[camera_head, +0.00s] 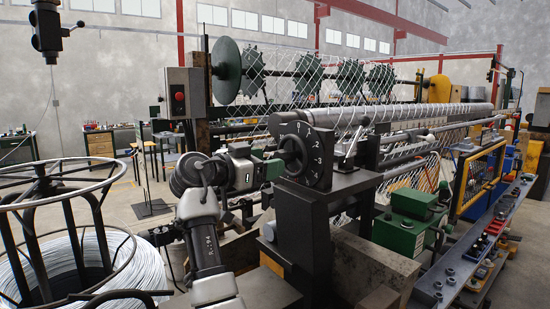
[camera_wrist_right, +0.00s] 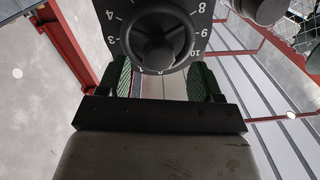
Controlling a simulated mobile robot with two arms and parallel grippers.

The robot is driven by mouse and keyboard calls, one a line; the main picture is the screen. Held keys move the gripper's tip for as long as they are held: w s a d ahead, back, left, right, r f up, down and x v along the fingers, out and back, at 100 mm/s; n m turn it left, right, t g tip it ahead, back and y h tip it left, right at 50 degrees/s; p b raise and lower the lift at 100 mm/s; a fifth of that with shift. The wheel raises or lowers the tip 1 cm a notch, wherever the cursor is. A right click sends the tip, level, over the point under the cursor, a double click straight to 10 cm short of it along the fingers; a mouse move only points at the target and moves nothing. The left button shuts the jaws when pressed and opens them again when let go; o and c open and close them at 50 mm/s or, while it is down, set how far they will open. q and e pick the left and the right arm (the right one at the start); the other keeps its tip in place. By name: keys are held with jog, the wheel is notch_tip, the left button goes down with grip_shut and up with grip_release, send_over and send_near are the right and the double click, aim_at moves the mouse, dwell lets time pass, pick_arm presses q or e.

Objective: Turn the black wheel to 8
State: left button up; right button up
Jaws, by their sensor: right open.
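The black wheel (camera_head: 293,155) is mounted on the face of a black dial box (camera_head: 318,158) with white numbers around it. In the right wrist view the wheel (camera_wrist_right: 156,38) has a round rim and a central hub with spokes. The numbers 3 and 4 show to its left, and 8, 9 and 10 to its right. My right gripper (camera_head: 266,166) is just in front of the wheel. Its green-padded fingers (camera_wrist_right: 160,78) are open, one on each side of the wheel's near edge in the wrist view; contact cannot be told. My left gripper is not in view.
A wire spool stand (camera_head: 70,215) is at the left. A grey box with a red button (camera_head: 180,95) stands behind my arm. A black pedestal (camera_head: 310,225) supports the dial box. A green-topped unit (camera_head: 412,204) and a tool-strewn bench (camera_head: 480,255) are at the right.

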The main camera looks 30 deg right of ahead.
aim_at(288, 157)
jog(key=d, duration=0.3)
jog(key=shift+d+r, duration=0.1)
jog(key=shift+d, duration=0.05)
jog(key=shift+w, duration=0.15)
jog(key=c, duration=0.9)
pick_arm(q)
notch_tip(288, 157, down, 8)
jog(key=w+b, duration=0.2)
jog(key=b, duration=0.6)
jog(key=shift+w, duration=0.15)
pick_arm(e)
jog(key=shift+m, duration=6)
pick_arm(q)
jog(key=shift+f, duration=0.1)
pick_arm(e)
jog(key=o, duration=0.9)
